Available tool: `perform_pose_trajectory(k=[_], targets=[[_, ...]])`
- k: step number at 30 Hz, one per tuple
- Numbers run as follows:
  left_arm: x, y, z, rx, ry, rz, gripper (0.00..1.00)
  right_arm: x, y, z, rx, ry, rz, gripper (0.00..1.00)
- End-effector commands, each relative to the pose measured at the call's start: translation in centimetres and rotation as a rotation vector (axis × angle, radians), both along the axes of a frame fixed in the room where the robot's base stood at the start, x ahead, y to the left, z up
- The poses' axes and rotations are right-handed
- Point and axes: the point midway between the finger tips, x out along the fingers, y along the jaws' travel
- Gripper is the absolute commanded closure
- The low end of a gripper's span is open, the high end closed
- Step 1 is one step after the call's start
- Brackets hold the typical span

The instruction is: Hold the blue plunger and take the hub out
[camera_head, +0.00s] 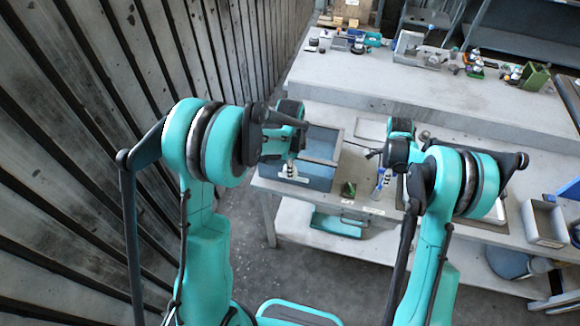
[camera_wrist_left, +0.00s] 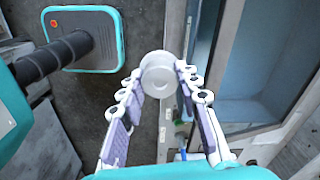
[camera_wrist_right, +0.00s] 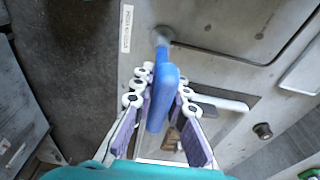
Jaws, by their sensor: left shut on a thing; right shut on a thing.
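The hub is a round white part (camera_wrist_left: 160,76) in the left wrist view. My left gripper (camera_wrist_left: 163,80) is shut on it, with a finger on each side, above the bench's left front area. The blue plunger (camera_wrist_right: 160,95) is a long blue handle in the right wrist view. My right gripper (camera_wrist_right: 160,88) is shut around it. The plunger's far end meets a round grey metal part (camera_wrist_right: 163,36) on the bench. In the head view, the left gripper (camera_head: 290,168) and right gripper (camera_head: 382,178) are small and partly hidden by my arms.
A blue-grey open box (camera_head: 318,142) sits at the bench's left end. A small green part (camera_head: 348,190) lies near the front edge. A grey bin (camera_head: 545,222) stands at the right. Tools and parts crowd the back bench (camera_head: 350,80). A slatted wall (camera_head: 80,140) closes the left side.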

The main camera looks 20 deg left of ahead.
Motion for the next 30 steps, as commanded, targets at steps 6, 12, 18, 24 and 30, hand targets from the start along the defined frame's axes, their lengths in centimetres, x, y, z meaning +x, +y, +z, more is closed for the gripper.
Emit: perform_pose_trajectory(k=[6,12,18,24,30], targets=[[0.0,0.0,0.0,0.000,0.000,0.000,1.00,0.0,0.0,0.0,0.001,0.000,0.000,0.76],[0.0,0.0,0.0,0.000,0.000,0.000,1.00,0.0,0.0,0.0,0.000,0.001,0.000,0.62],[0.0,0.0,0.0,0.000,0.000,0.000,1.00,0.0,0.0,0.2,0.000,0.001,0.000,0.62],[0.0,0.0,0.0,0.000,0.000,0.000,1.00,0.0,0.4,3.1,0.000,0.001,0.001,0.62],[0.0,0.0,0.0,0.000,0.000,0.000,1.00,0.0,1.0,7.5,0.000,0.001,0.001,0.62]])
